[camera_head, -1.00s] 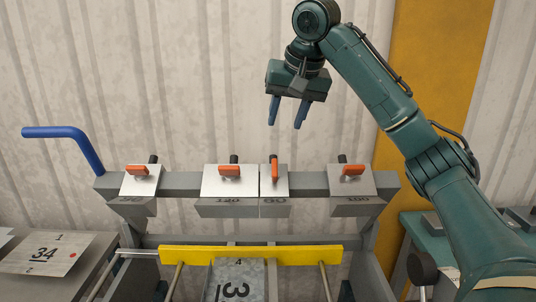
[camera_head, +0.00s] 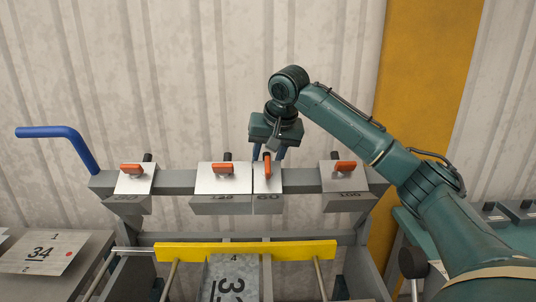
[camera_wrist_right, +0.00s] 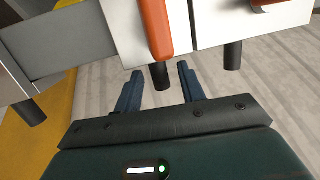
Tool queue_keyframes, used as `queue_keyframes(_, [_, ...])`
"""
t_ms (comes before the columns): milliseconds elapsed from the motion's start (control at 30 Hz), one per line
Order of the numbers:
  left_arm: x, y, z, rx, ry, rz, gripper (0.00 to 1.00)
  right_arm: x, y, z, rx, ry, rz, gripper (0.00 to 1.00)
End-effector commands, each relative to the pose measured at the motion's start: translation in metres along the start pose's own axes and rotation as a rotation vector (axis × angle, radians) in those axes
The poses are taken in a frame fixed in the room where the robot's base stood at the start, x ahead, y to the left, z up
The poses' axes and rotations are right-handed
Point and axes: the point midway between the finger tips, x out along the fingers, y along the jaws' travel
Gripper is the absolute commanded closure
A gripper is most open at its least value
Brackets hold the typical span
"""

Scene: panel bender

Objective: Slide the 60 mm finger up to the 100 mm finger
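The 60 mm finger (camera_head: 267,192) is a narrow silver block on the beam, close against the 120 mm finger (camera_head: 215,182) on its left. Its orange lever (camera_head: 267,165) stands upright, unlike the other levers, which lie level. The 100 mm finger (camera_head: 350,187) sits to the right, with a gap of bare beam between. My right gripper (camera_head: 269,155) is at the top of the 60 mm finger, pointing down. In the right wrist view its open fingers (camera_wrist_right: 160,82) stand either side of a dark peg (camera_wrist_right: 160,77) below the orange lever (camera_wrist_right: 155,28). My left gripper is out of view.
Another finger (camera_head: 133,182) sits at the beam's left end, near a blue handle (camera_head: 50,132). A yellow bar (camera_head: 245,251) crosses in front, above a sheet marked 33 (camera_head: 232,280). A sheet marked 34 (camera_head: 42,254) lies at left. The bare beam (camera_head: 302,182) is free.

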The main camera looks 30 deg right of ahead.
Motion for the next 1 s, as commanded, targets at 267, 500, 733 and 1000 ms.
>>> queue_keyframes(267, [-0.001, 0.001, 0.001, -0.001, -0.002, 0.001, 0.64, 0.000, 0.000, 0.000, 0.000, 0.000, 0.000, 0.77])
queue_keyframes(500, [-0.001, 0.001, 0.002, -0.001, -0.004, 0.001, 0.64, 0.000, 0.000, 0.000, 0.000, 0.000, 0.000, 0.96])
queue_keyframes(733, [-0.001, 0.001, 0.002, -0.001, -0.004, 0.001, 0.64, -0.001, 0.000, 0.000, 0.000, 0.000, 0.000, 1.00])
queue_keyframes(1000, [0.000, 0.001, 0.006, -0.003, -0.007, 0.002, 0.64, -0.003, 0.011, 0.005, 0.005, 0.000, -0.002, 1.00])
